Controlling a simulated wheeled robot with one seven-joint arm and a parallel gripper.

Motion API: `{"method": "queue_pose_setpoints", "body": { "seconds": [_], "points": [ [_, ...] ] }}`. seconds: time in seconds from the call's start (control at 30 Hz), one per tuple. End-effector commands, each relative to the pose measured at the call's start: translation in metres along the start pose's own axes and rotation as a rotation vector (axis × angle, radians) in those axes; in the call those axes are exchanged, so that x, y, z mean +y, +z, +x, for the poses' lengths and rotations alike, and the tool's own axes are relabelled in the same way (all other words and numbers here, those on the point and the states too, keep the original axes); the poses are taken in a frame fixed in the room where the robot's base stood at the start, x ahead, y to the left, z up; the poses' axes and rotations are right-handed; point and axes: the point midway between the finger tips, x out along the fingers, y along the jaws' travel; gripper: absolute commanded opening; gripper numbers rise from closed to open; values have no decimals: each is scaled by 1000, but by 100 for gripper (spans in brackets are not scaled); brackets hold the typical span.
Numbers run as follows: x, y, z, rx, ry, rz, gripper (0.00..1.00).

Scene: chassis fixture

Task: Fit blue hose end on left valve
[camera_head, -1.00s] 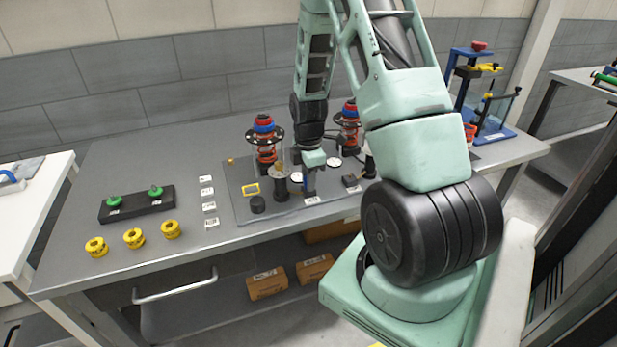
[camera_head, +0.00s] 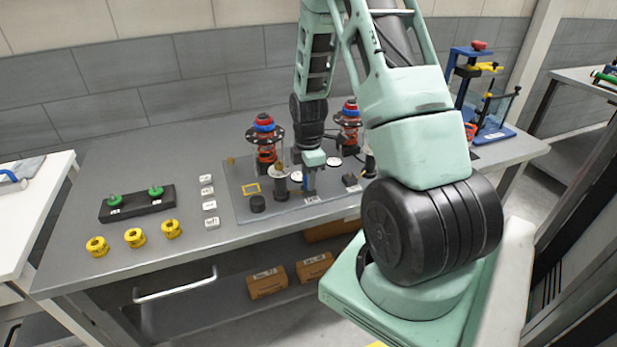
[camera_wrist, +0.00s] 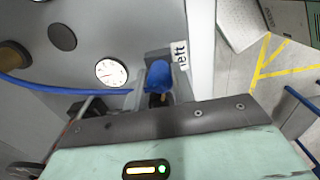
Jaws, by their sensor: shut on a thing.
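The blue hose end (camera_wrist: 158,76) shows in the wrist view just beyond the gripper body, in front of a dark block beside a "left" label (camera_wrist: 181,55). My gripper (camera_wrist: 158,97) is shut on it. The blue hose (camera_wrist: 60,90) runs off to the left. In the head view my gripper (camera_head: 311,180) points down at the front of the grey fixture plate (camera_head: 240,205), and the hose is mostly hidden. The left valve is largely covered by the hose end and the gripper; I cannot tell whether the end is seated on it.
A round white gauge (camera_wrist: 111,72) lies close by. Two red and blue spring units (camera_head: 266,145) stand behind my gripper. A black cap (camera_head: 257,204) and a dark post (camera_head: 281,184) stand to its left. Yellow rings (camera_head: 134,237) and a black green-knobbed block (camera_head: 137,204) lie further left.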

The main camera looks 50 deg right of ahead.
Motion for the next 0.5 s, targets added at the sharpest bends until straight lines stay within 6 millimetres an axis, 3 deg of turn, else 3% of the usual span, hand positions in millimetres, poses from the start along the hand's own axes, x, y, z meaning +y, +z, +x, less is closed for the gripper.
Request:
{"method": "queue_pose_setpoints", "body": {
  "seconds": [0.3, 0.33, 0.4, 0.5],
  "points": [
    [0, 0, 3, 0, 0, 0, 2],
    [0, 0, 3, 0, 0, 0, 34],
    [0, 0, 3, 0, 0, 0, 51],
    [0, 0, 3, 0, 0, 0, 51]
  ]
}}
